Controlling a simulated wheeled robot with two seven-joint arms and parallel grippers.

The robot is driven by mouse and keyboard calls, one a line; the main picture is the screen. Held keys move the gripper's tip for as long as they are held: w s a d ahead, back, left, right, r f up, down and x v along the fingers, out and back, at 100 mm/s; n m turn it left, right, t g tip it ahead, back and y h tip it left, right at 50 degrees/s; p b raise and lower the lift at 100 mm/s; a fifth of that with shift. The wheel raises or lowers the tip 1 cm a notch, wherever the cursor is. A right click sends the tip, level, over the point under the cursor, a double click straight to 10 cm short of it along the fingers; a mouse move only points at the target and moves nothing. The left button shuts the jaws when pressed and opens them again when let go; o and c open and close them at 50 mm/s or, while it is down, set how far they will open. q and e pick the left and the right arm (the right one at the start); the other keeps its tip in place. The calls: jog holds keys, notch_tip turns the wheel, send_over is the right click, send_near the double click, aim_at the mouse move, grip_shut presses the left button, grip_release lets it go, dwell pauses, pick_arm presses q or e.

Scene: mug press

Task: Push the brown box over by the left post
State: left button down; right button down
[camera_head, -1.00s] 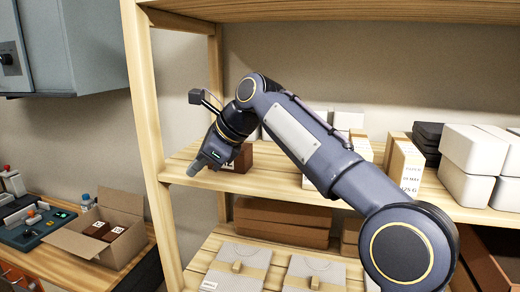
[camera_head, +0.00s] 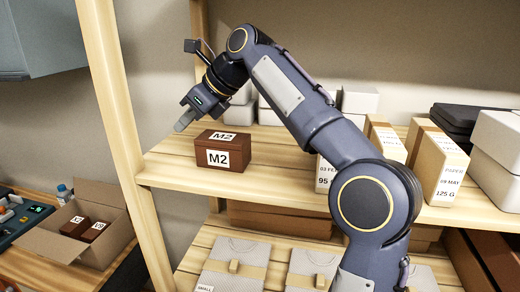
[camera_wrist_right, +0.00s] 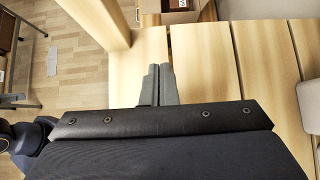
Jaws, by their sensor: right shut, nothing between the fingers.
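The brown box (camera_head: 223,151), labelled M2, stands upright on the wooden shelf (camera_head: 265,172), a short way right of the left post (camera_head: 119,130). My right gripper (camera_head: 183,121) is shut and empty, above and to the left of the box, apart from it. In the right wrist view the closed fingers (camera_wrist_right: 158,85) point over bare shelf boards, with the left post (camera_wrist_right: 98,22) at the upper left. The brown box is not recognisable in the wrist view. My left gripper is not in view.
Pale upright boxes (camera_head: 437,165) and white boxes (camera_head: 497,157) stand to the right on the same shelf. An open carton (camera_head: 88,235) with small brown boxes sits on the lower left bench. Folded grey garments lie on the shelf below.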

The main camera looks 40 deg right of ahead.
aim_at(215, 137)
jog(key=s+d, duration=0.3)
jog(key=s, duration=0.1)
jog(key=s+d, duration=0.4)
jog(key=s, duration=0.1)
jog(key=s+d, duration=0.3)
jog(key=s, duration=0.1)
jog(key=shift+s+d, duration=0.15)
jog(key=shift+d, duration=0.2)
notch_tip(215, 137, down, 5)
jog(key=shift+f, duration=0.1)
jog(key=shift+a+r+p, duration=0.15)
jog(key=shift+r+p, duration=0.05)
jog(key=shift+p, duration=0.1)
jog(key=shift+w+a+f, duration=0.15)
jog(key=shift+w, duration=0.2)
jog(key=w+a, duration=0.2)
jog(key=w, duration=0.1)
jog(key=w+a, duration=0.5)
jog(key=w, duration=0.1)
jog(key=shift+w+a, duration=0.1)
jog(key=shift+a, duration=0.05)
